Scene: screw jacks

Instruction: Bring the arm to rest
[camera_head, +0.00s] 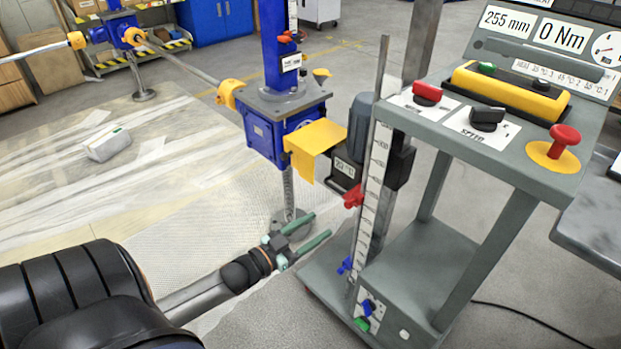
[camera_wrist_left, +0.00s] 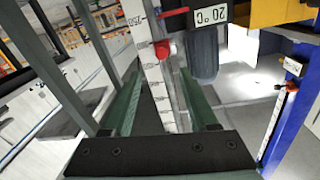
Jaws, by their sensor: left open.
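My left gripper (camera_head: 308,231) reaches in from the lower left in the head view. Its two green fingers are apart, with nothing between them that I can make out. It is in front of the blue screw jack (camera_head: 280,130) and left of the grey control stand. In the left wrist view the open fingers (camera_wrist_left: 165,105) point toward the white scale (camera_wrist_left: 150,55) and its red marker (camera_wrist_left: 165,48). Whether they touch the scale cannot be told. My right gripper is in neither view.
The grey control stand (camera_head: 478,150) carries a red lever, a black knob, a red mushroom button and a yellow box; its displays read 255 mm and 0 Nm. A yellow cover (camera_head: 318,138) sticks out from the jack. A small box (camera_head: 107,143) lies on the pale floor at left.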

